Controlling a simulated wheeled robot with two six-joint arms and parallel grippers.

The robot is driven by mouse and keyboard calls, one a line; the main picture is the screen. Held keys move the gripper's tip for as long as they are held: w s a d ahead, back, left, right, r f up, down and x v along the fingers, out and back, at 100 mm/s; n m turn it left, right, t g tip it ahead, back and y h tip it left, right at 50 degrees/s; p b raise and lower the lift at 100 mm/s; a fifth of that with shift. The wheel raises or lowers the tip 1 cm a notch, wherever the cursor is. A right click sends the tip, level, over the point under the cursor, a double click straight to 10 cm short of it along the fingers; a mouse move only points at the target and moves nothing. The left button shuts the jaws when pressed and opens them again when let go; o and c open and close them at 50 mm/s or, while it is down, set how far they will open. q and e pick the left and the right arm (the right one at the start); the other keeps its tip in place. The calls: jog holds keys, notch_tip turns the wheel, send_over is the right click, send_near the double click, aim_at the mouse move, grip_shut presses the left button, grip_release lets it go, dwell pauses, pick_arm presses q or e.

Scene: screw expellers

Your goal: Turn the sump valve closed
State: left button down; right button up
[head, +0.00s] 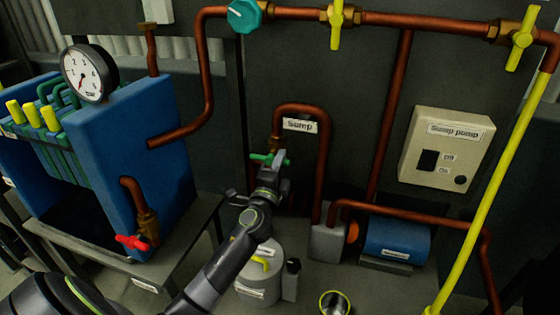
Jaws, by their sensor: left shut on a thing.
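The sump valve (262,158) has a green handle and sits on the copper pipe below the label "Sump" (299,125). My left gripper (279,160) reaches up to it from below and is shut on the green handle. The gripper hides the handle's right part and some of the valve body behind it. The handle's visible left end points left, roughly level. My right gripper is not in view.
A white canister (258,282) stands under my left arm, with a small metal cup (334,303) to its right. A blue pump (396,240) and a sump pump box (446,148) are at the right. A blue press with a gauge (90,73) and a red-handled tap (132,242) stands at the left.

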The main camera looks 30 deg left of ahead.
pick_arm(q)
jog(key=shift+f, duration=0.15)
dwell(0.3)
jog(key=c, duration=1.5)
grip_release()
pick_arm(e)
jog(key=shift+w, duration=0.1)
